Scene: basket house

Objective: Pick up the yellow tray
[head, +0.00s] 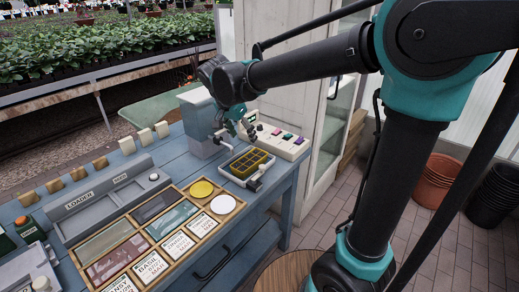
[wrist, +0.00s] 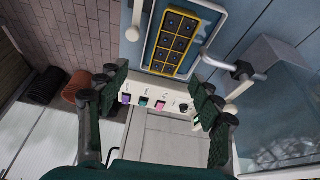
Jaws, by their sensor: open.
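The yellow tray (head: 251,161) is a small rectangular frame with several dark cells. It sits in a pale-rimmed holder (head: 233,172) at the right end of the blue bench in the head view. In the wrist view the tray (wrist: 174,43) lies at the top middle, beyond the fingertips. My gripper (head: 246,130) hangs over the bench just behind the tray in the head view. In the wrist view my gripper (wrist: 161,80) has its two green-padded fingers wide apart, with nothing between them. The tray and fingers appear apart.
A white control box (head: 283,141) with coloured buttons stands beside the holder. Pale handles or rods (wrist: 225,60) flank the holder. A wooden rack of labelled plates (head: 165,225) and a grey loader (head: 110,200) fill the bench's left. Stacked pots (head: 436,180) stand on the floor.

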